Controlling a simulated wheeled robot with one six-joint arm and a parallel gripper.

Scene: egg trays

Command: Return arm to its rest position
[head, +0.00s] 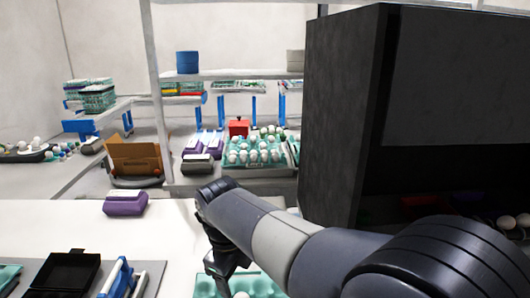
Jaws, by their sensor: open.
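My arm reaches from the lower right over the white table (60,222). My gripper (222,270) points down near the bottom centre of the head view. It is open, and its tips are small and dark against my arm. A teal egg tray (262,284) lies just below and beside it, cut off by the frame's bottom edge. A white egg (241,295) shows at the tray's front, close under my gripper. I see nothing held. My arm hides part of the tray.
A large dark cabinet (340,120) stands close on the right. A purple carton (125,203) sits on the table at the left. A black open box (68,272) and a blue-handled item (118,278) lie at the lower left. A filled egg tray (233,141) stands behind.

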